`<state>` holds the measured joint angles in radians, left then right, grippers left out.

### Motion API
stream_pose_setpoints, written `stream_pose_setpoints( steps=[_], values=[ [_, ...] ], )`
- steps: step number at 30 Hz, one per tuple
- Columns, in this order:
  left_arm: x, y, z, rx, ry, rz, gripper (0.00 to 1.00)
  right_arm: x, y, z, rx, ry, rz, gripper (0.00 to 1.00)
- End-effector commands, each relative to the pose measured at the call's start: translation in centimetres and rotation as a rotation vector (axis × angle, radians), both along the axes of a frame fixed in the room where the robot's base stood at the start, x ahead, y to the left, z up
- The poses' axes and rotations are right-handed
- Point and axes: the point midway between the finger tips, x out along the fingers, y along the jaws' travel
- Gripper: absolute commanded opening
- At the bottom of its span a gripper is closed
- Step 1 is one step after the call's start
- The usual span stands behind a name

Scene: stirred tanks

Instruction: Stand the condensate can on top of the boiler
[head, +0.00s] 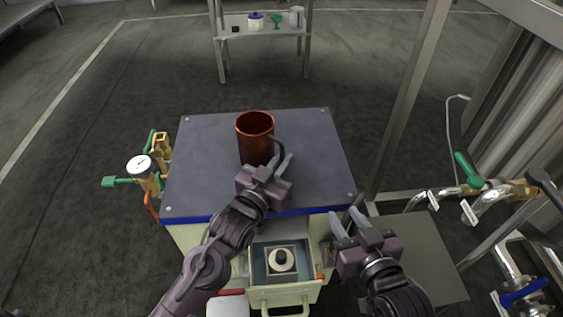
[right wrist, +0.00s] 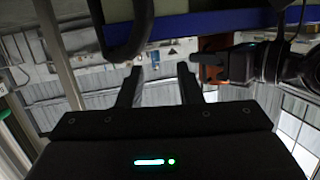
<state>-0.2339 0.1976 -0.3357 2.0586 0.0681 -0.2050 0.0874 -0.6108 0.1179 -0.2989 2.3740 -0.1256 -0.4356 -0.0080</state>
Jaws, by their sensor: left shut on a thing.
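The condensate can (head: 255,138) is a copper-brown, open-topped cylinder with a dark handle on its right side. It is upright over the middle of the boiler's grey top. I cannot tell whether its base touches the top. The boiler (head: 195,150) is a pale cabinet with a flat grey lid and a blue front edge. My left gripper (head: 279,166) is shut on the can at its handle, at the can's front right. My right gripper (head: 351,222) is open and empty, off the boiler's front right corner; its spread fingers also show in the right wrist view (right wrist: 160,85).
A gauge (head: 141,167) with brass fittings and a green lever stands at the boiler's left. An open drawer (head: 285,293) with a block and dark knob juts from the front. Pipes and valves (head: 468,172) stand at the right. A shelf (head: 262,29) with small items stands behind.

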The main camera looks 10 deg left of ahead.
Motion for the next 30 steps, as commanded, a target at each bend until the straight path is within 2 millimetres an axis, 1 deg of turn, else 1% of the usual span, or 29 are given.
stream_pose_setpoints(
  steps=[5, 9, 10, 14, 21, 24, 26, 30],
  values=[
    [0.0, 0.0, 0.1, -0.001, -0.002, 0.0, 0.0, 0.0, 0.0, 0.0, 0.0, 0.001, 0.0, 0.33],
    [0.0, 0.0, -0.3, 0.0, 0.0, 0.0, 0.0, 0.0, 0.0, 0.1, 0.003, -0.005, 0.0, 0.33],
    [0.0, 0.0, -0.3, 0.0, 0.001, 0.0, 0.12, 0.0, 0.0, 0.2, 0.003, -0.006, 0.0, 0.33],
    [0.0, 0.0, -0.3, 0.0, 0.0, 0.0, 0.29, 0.0, 0.0, 0.1, 0.003, -0.005, 0.0, 0.33],
    [0.0, 0.0, -0.3, 0.0, 0.0, 0.0, 0.3, 0.0, 0.0, 0.1, 0.003, -0.005, 0.0, 0.33],
    [0.0, 0.0, 0.1, 0.0, -0.001, 0.0, 0.3, 0.0, 0.0, 0.1, 0.001, -0.003, 0.0, 0.33],
    [-0.3, 0.1, 0.1, 0.0, 0.001, 0.0, 0.3, 0.0, 0.0, 0.1, -0.002, 0.005, 0.0, 0.33],
    [-2.0, 0.7, 0.0, 0.001, 0.004, 0.001, 0.3, -1.0, -0.2, -2.5, -0.047, 0.115, 0.006, 0.33]
  ],
)
